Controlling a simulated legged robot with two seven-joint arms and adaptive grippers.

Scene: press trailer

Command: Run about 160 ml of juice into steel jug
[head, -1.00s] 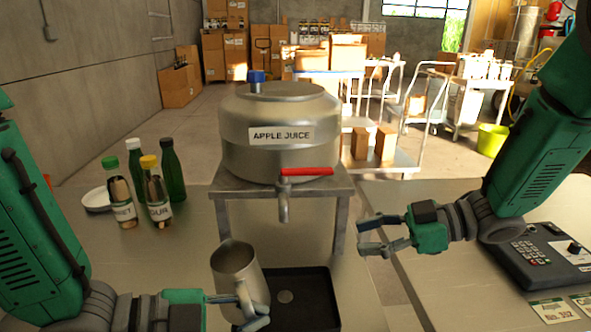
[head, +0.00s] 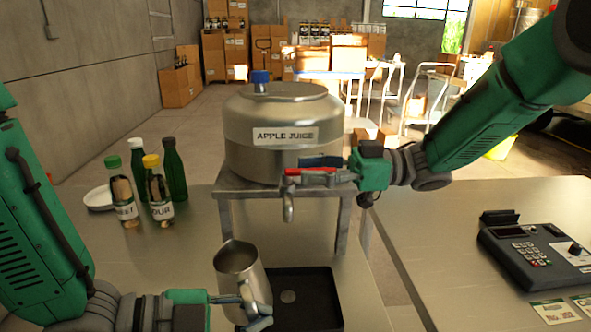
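A steel tank (head: 262,146) labelled APPLE JUICE stands on a metal stand (head: 231,186). Its tap (head: 289,206) points down at the front, with a red lever (head: 306,178) reaching to the right. My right gripper (head: 322,168) is at the lever, its fingers along the lever's length; whether they grip it is unclear. The steel jug (head: 238,265) is upright, over the left part of the black drip tray (head: 318,290) and left of the tap spout. My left gripper (head: 256,310) is shut on the jug's handle. No juice stream shows; the jug's contents are not visible.
Several bottles (head: 172,172) and a white plate (head: 98,198) stand at the left of the counter. A gap separates the two counters.

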